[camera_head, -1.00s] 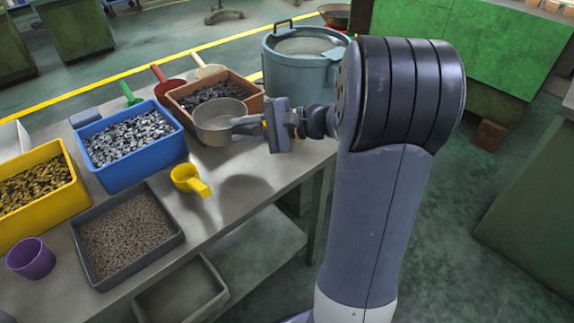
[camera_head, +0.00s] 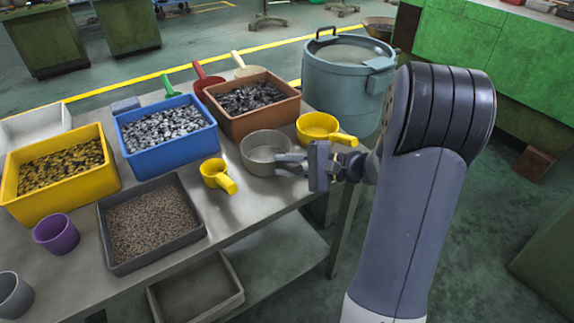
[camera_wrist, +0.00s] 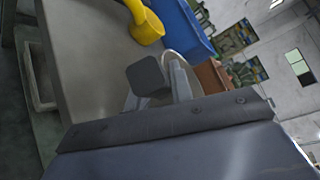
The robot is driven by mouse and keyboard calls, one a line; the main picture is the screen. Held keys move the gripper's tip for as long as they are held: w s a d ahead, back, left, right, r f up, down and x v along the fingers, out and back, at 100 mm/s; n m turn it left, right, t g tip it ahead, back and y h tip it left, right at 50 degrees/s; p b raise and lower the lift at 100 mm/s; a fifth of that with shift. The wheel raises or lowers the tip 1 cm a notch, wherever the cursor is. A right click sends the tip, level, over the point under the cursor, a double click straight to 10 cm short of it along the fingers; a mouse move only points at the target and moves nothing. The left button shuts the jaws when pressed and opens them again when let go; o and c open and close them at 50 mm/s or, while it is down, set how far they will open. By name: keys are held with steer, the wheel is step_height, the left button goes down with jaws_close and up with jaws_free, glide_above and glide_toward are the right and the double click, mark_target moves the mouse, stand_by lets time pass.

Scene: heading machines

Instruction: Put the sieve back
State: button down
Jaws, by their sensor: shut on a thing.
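The sieve (camera_head: 262,158) is a round, shallow grey metal pan, in front of the orange-brown bin. My gripper (camera_head: 291,163) is shut on its right side. The sieve looks upright and at or just above the tabletop; I cannot tell whether it touches. In the wrist view my gripper (camera_wrist: 165,82) shows its dark finger pad, and only a thin part of the sieve's pale rim shows behind the fingers.
The table (camera_head: 235,212) holds a yellow scoop (camera_head: 217,175) left of the sieve and another yellow scoop (camera_head: 318,127) right of it. The orange-brown bin (camera_head: 247,122), blue bin (camera_head: 172,155) and grey tray (camera_head: 160,258) stand close by. A large teal pot (camera_head: 340,95) is behind.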

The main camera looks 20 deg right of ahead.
steer(key=c, duration=1.3)
jaws_free()
steer(key=shift+f, duration=0.1)
steer(key=shift+o, duration=0.2)
steer(key=shift+r, duration=0.25)
steer(key=v, duration=1.2)
steer(key=shift+p, duration=0.45)
steer(key=shift+f, duration=0.15)
